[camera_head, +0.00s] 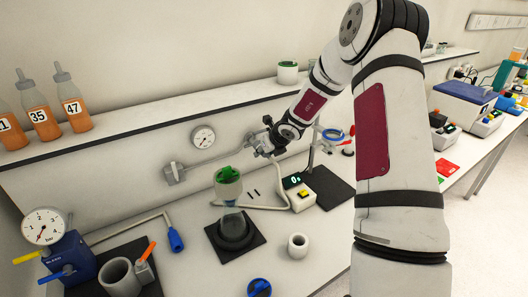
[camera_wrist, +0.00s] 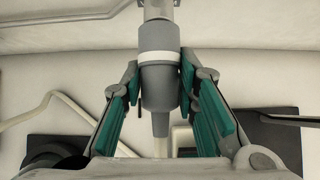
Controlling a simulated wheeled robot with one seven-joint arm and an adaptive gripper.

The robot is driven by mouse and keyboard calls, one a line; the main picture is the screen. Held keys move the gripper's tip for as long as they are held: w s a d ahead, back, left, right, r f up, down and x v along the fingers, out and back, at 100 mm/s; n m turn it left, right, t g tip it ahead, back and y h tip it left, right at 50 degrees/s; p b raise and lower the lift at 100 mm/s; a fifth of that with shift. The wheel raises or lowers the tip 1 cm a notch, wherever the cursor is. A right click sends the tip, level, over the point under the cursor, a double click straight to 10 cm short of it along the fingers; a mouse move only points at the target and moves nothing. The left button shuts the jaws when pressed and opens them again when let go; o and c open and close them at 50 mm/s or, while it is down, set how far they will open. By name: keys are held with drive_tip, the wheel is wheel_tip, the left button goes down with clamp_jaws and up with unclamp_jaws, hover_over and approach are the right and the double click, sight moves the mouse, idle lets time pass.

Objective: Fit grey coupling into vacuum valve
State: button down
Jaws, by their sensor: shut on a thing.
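The grey coupling (camera_wrist: 159,84) has a pale ring near its top and a narrower tail below. My gripper (camera_wrist: 160,72) is shut on it, with a teal-padded finger on each side. In the wrist view, the grey valve end (camera_wrist: 158,9) lies straight beyond the coupling, in line with it. They look touching or nearly so; I cannot tell if the coupling is seated. The coupling is mostly hidden there.
A green-capped flask (camera_head: 229,188) stands on a black base just below my gripper. A small display unit (camera_head: 298,194) with a pale hose is to its right. A gauge (camera_head: 203,137) is on the wall close by. A shelf edge runs above.

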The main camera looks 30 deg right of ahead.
drive_tip(key=shift+w+a+r, duration=0.1)
drive_tip(key=shift+a+r, duration=0.1)
drive_tip(key=shift+a, duration=0.1)
drive_tip(key=c, duration=1.2)
unclamp_jaws()
drive_tip(key=shift+d, duration=0.15)
drive_tip(key=shift+v, duration=6.05)
